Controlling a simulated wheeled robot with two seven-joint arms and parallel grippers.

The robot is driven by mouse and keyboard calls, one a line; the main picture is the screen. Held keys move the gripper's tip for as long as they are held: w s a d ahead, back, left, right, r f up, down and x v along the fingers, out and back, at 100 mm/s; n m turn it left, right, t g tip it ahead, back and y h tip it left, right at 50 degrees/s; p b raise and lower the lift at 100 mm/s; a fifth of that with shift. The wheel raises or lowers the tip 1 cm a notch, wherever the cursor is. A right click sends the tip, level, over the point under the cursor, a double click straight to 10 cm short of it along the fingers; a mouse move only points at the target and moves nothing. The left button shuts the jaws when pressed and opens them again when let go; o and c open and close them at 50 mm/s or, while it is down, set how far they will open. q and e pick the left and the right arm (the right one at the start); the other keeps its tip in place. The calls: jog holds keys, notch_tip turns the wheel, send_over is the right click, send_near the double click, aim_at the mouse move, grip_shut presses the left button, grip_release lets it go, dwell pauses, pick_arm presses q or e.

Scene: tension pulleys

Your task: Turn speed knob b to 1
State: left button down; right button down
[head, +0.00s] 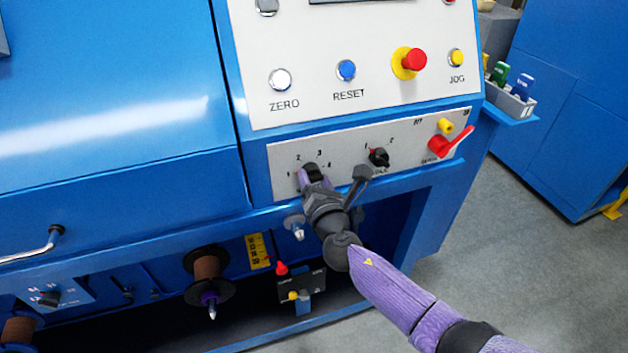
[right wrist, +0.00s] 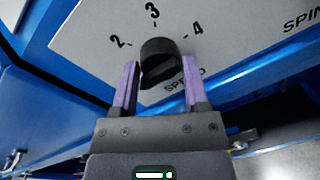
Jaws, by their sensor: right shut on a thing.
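I cannot tell for sure which number the knob points to. My left gripper is out of view.
A second black knob (head: 379,157) with marks 1 and 2 sits to the right, near a red lever (head: 451,142) and a yellow button (head: 445,125). Above are the ZERO (head: 280,80), RESET (head: 346,70) and JOG (head: 456,58) buttons and a red mushroom button (head: 413,60).

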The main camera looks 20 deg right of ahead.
jog(key=c, duration=1.3)
grip_release()
jog(key=shift+d+n, duration=0.1)
jog(key=shift+n, duration=1.1)
jog(key=shift+c, duration=0.2)
jog(key=shift+s+f+n, duration=0.1)
jog(key=shift+f+n, duration=0.05)
jog(key=shift+n, duration=0.35)
jog(key=shift+f, duration=0.15)
jog(key=o, duration=1.1)
jog(key=shift+o, duration=0.5)
jog(key=s+p, duration=0.3)
jog(key=s, duration=0.6)
jog(key=shift+s+a, duration=0.3)
jog(key=shift+s, duration=0.05)
